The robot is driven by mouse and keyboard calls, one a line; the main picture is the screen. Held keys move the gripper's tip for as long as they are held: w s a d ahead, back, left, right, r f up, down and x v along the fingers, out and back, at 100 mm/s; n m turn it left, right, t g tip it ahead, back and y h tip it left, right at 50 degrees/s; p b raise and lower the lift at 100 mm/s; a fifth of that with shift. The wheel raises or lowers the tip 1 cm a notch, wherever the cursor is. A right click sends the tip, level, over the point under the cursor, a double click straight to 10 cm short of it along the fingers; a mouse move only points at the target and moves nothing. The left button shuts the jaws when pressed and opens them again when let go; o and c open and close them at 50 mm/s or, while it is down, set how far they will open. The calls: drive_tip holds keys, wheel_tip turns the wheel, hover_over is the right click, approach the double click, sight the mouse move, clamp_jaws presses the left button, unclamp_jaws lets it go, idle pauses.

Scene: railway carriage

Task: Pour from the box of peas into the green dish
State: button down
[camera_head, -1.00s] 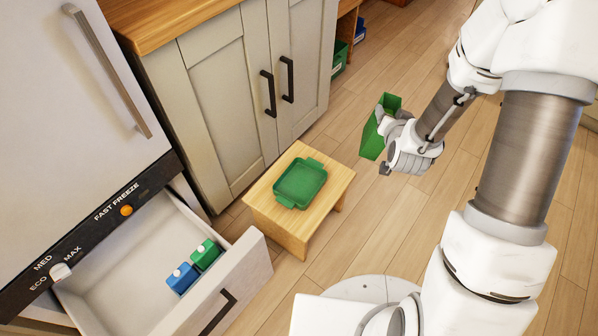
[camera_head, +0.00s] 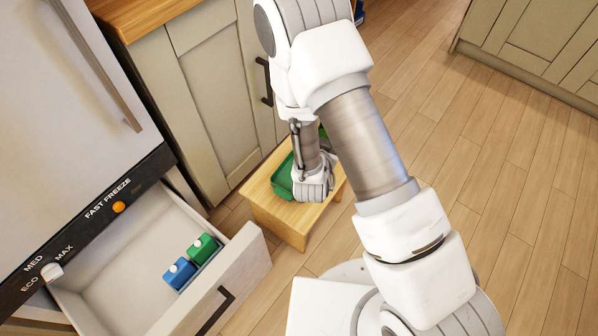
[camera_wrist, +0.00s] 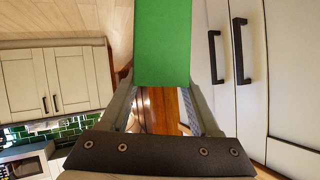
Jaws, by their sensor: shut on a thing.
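The box of peas (camera_wrist: 163,42) is a plain green box, held between the two fingers of my gripper (camera_wrist: 161,84) in the wrist view. In the head view my gripper (camera_head: 314,184) is over the small wooden stool, and my arm hides most of the box. The green dish (camera_head: 281,184) sits on the stool; only its left part shows, the rest being behind my gripper. I cannot tell the box's exact tilt or whether anything has come out of it.
The wooden stool (camera_head: 288,231) stands in front of a pale cabinet (camera_head: 205,110). An open drawer (camera_head: 110,270) at lower left holds a blue carton (camera_head: 179,275) and a green carton (camera_head: 203,249). Wooden floor (camera_head: 510,190) at right is clear.

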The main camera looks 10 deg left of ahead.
drive_tip(key=s+a+f+b, duration=0.1)
drive_tip(key=s+a+f, duration=0.7)
drive_tip(key=s+a, duration=0.2)
drive_tip(key=shift+s+f+n+h+b, duration=0.15)
drive_tip(key=shift+s+n+h+b, duration=0.2)
drive_tip(key=shift+s, duration=0.75)
